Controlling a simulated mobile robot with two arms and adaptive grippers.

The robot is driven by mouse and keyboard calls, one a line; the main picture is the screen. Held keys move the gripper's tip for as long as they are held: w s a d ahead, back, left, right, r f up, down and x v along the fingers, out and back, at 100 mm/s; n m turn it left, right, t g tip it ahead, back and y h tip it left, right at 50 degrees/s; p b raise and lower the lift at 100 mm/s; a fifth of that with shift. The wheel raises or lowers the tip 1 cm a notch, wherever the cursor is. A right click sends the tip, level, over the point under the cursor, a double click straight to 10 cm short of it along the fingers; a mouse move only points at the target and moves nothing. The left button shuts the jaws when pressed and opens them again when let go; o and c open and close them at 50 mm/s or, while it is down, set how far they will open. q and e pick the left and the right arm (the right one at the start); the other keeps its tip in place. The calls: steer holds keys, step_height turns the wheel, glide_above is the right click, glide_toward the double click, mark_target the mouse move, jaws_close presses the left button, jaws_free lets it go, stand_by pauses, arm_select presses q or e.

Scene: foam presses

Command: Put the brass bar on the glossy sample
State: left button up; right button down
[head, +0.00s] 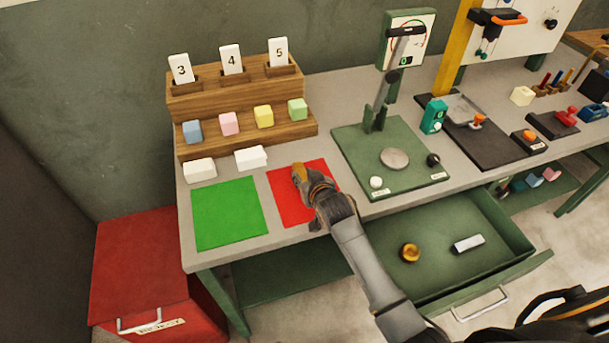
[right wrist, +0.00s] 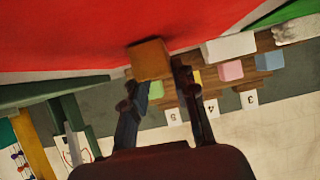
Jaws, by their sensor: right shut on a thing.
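My right gripper (head: 301,184) is above the red mat (head: 285,207), near its upper edge. It is shut on a golden-brown block, which I take for the brass bar (head: 298,171); in the right wrist view the bar (right wrist: 150,59) sits between the fingertips, against a red background. I cannot tell if it touches the mat. Two white blocks lie behind the mats, one on the left (head: 200,170) and one on the right (head: 251,157). Blue (head: 192,131), pink (head: 229,123), yellow (head: 264,116) and green (head: 297,109) cubes sit on the wooden rack. I cannot tell which sample is glossy. My left gripper is not in view.
A green mat (head: 228,215) lies left of the red one. A press (head: 352,150) stands to the right. Below it, an open drawer (head: 440,253) holds a brass-coloured round piece (head: 410,252) and a silver bar (head: 468,243). A red cabinet (head: 140,260) stands at the left.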

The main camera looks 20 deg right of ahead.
steer(key=c, duration=1.4)
jaws_free()
steer(key=shift+f, duration=0.15)
steer(key=o, duration=0.3)
steer(key=shift+o, duration=0.2)
